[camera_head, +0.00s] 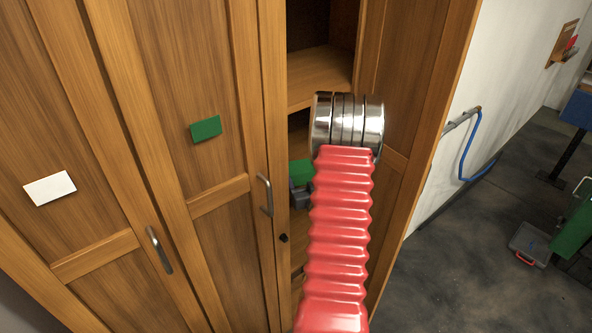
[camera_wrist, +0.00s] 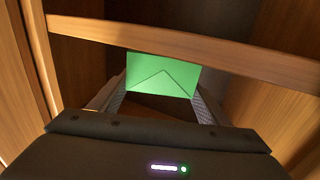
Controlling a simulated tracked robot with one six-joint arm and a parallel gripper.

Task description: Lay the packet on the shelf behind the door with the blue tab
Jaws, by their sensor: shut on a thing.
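The packet is a green envelope (camera_wrist: 162,72), also partly visible in the head view (camera_head: 300,171). My gripper (camera_wrist: 162,92) is shut on it, with one finger at each side. In the head view my gripper (camera_head: 299,196) is partly hidden by my red arm and sits at the open cabinet bay. The packet is below the wooden upper shelf (camera_head: 320,76), whose front edge (camera_wrist: 190,42) crosses the wrist view. No blue tab shows in either view.
Two shut cabinet doors stand to the left, one with a white tab (camera_head: 49,188), one with a green tab (camera_head: 205,128). A wooden panel (camera_head: 415,75) borders the bay's right side. The bay's side walls are close around my gripper. Open floor (camera_head: 450,270) lies at right.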

